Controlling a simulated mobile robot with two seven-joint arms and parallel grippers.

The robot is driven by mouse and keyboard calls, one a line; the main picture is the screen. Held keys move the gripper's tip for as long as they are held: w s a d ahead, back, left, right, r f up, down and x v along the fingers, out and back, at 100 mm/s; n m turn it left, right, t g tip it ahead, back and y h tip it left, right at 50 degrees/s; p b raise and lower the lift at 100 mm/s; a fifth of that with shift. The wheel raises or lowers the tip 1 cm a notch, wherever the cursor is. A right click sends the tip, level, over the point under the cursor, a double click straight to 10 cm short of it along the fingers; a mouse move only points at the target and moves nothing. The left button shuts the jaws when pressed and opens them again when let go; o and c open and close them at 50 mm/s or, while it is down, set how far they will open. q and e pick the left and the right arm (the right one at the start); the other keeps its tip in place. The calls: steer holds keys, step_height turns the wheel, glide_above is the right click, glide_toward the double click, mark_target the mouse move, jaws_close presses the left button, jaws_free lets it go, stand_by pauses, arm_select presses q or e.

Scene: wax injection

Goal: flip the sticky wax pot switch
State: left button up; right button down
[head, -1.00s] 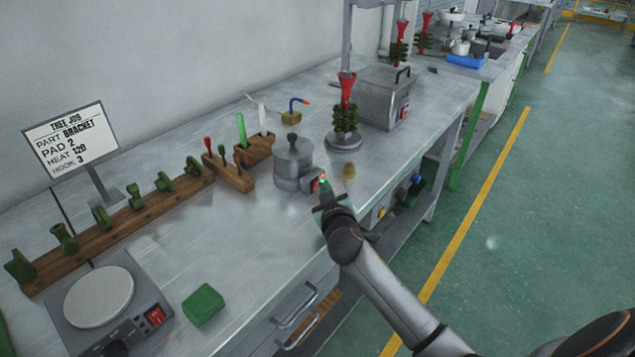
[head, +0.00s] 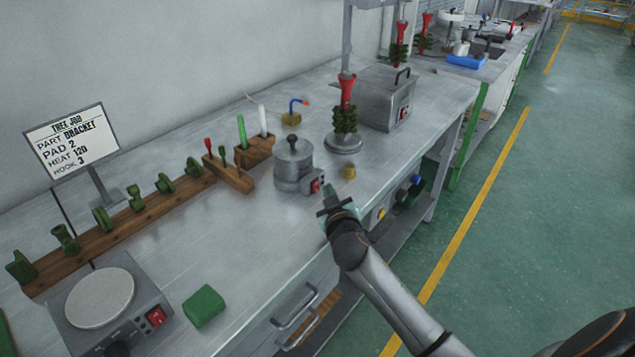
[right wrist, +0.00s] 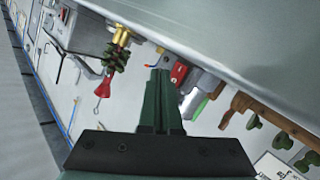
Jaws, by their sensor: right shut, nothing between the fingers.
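The wax pot (head: 292,165) is a grey metal pot with a knobbed lid, standing upright on the bench. Its red switch (head: 316,187) is on a small box at the pot's front right. My right gripper (head: 327,199) is just in front of the switch, toward the bench's front edge, and seems apart from it. In the right wrist view its dark green fingers (right wrist: 160,75) are together and empty, with the red switch (right wrist: 179,73) just right of their tips. The switch's exact tilt is too small to tell. My left gripper is not in view.
A small brass piece (head: 349,172) sits right of the switch. A stand with a green wax tree (head: 345,120) is behind it. Wooden tool holders (head: 228,175) are left of the pot. A hot plate (head: 100,298) and green block (head: 203,306) are near the front left.

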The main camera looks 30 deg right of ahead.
steer(key=shift+s, duration=0.1)
steer(key=shift+s+d+f+p, duration=0.1)
steer(key=shift+s+d+p, duration=0.15)
steer(key=shift+s, duration=0.3)
steer(key=shift+s+d+f+p, duration=0.1)
steer(key=shift+s+d, duration=0.1)
steer(key=shift+s, duration=0.35)
steer(key=shift+s+d+f, duration=0.1)
steer(key=shift+s+d, duration=0.15)
steer(key=shift+s, duration=0.3)
steer(key=shift+s+d, duration=0.25)
steer(key=shift+s, duration=0.3)
